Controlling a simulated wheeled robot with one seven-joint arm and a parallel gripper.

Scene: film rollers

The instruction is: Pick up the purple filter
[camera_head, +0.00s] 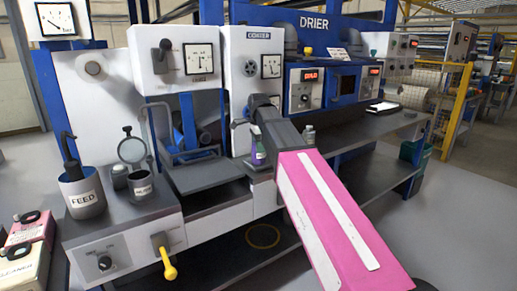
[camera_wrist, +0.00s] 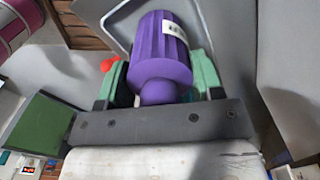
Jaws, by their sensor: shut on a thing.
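The purple filter (camera_wrist: 160,60) is a ridged purple cylinder with a white label and a narrower neck, in the middle of the wrist view. My gripper (camera_wrist: 157,78) has green fingers on both sides of the filter and is shut on it. The neck points toward the dark palm bar. In the head view my pink and white arm reaches toward the machine, and its dark end hides most of the gripper. A small purple item (camera_head: 258,150) shows beside that dark end; I cannot tell whether it is the held filter.
A small purple-green item (camera_head: 308,135) shows right of my arm. A grey FEED cup (camera_head: 83,197) and a small labelled cup (camera_head: 141,185) stand on the left counter. A yellow lever (camera_head: 168,262) juts out in front. The dark counter (camera_head: 375,128) at right has free room.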

